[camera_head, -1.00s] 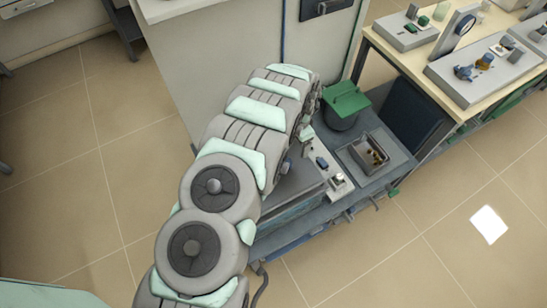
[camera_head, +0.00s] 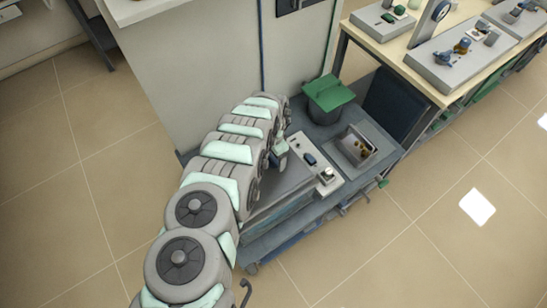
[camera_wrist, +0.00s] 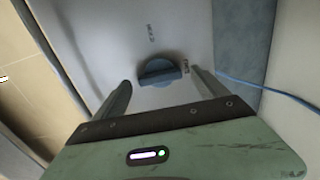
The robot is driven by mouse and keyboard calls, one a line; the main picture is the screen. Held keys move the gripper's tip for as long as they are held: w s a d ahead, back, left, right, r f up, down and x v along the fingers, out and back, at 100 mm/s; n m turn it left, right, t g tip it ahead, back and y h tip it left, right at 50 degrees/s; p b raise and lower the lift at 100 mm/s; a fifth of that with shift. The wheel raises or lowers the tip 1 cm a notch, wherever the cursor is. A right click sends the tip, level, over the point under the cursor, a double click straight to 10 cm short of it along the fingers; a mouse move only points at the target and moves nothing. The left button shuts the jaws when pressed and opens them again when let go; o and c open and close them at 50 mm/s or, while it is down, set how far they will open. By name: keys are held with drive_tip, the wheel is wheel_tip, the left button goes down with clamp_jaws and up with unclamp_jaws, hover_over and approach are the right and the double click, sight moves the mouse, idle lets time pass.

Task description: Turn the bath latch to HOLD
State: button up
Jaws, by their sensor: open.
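In the wrist view a round blue-grey knob with a raised bar, which looks like the bath latch (camera_wrist: 160,72), sits on a pale panel (camera_wrist: 110,30). Small dark markings are beside and above it, too blurred to read. My gripper (camera_wrist: 159,80) is open, with one finger to the left of the knob and one to the right. Both fingers look clear of it, though depth is hard to tell.
The cart holds a control strip (camera_head: 315,160) with knobs, a green-lidded pot (camera_head: 328,98) and a metal tray (camera_head: 372,139) of small parts. A wooden bench (camera_head: 395,50) with instruments stands at right. A tall pale cabinet (camera_head: 200,70) stands behind my arm. Open floor lies in front.

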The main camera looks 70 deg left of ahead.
drive_tip(key=shift+f, duration=0.5)
drive_tip(key=shift+c, duration=0.3)
drive_tip(key=shift+r, duration=0.1)
drive_tip(key=c, duration=1.3)
